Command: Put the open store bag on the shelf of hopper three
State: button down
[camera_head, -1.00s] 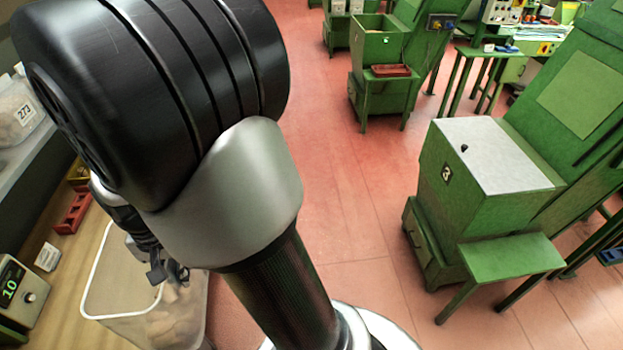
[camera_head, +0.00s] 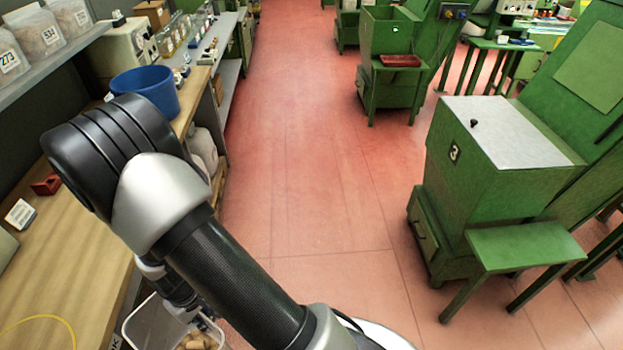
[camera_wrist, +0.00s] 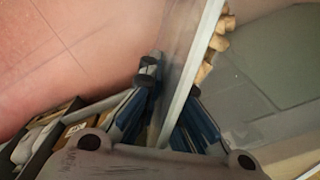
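The open store bag is a clear, box-shaped bag with a pale rim (camera_head: 150,308), at the bottom left of the head view, cut off by the frame edge. Corks show inside it. My gripper (camera_head: 203,318) is at its rim. In the wrist view, the gripper's fingers (camera_wrist: 170,85) lie on either side of the bag's wall and rim (camera_wrist: 205,40), closed on it. Hopper three (camera_head: 480,190) is a green box marked 3 with a grey lid, at right. Its green shelf (camera_head: 525,245) juts out in front and is empty.
A wooden bench (camera_head: 60,260) runs along the left, with a blue bucket (camera_head: 146,92) and a red tray (camera_head: 46,185) on it. Open red floor (camera_head: 300,170) lies between bench and hopper. Another green hopper (camera_head: 390,70) stands farther back.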

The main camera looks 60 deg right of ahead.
aim_at(527, 243)
jog(key=k+l+z, duration=0.1)
jog(key=z, duration=0.35)
jog(key=l+z, duration=0.15)
jog(key=z, duration=0.25)
jog(key=l+z, duration=0.15)
jog(key=z, duration=0.3)
jog(key=k+l+z, duration=0.1)
jog(key=z, duration=0.3)
jog(key=l+z, duration=0.1)
jog(key=l, duration=0.3)
jog(key=i+l+z, duration=0.15)
jog(key=l, duration=0.25)
jog(key=i+l+z, duration=0.1)
jog(key=l, duration=0.3)
jog(key=i+l+z, duration=0.1)
jog(key=l, duration=0.3)
jog(key=i+l+z, duration=0.15)
jog(key=l, duration=0.25)
jog(key=i+l+z, duration=0.1)
jog(key=l, duration=0.3)
jog(key=i+l, duration=0.1)
jog(key=i, duration=0.2)
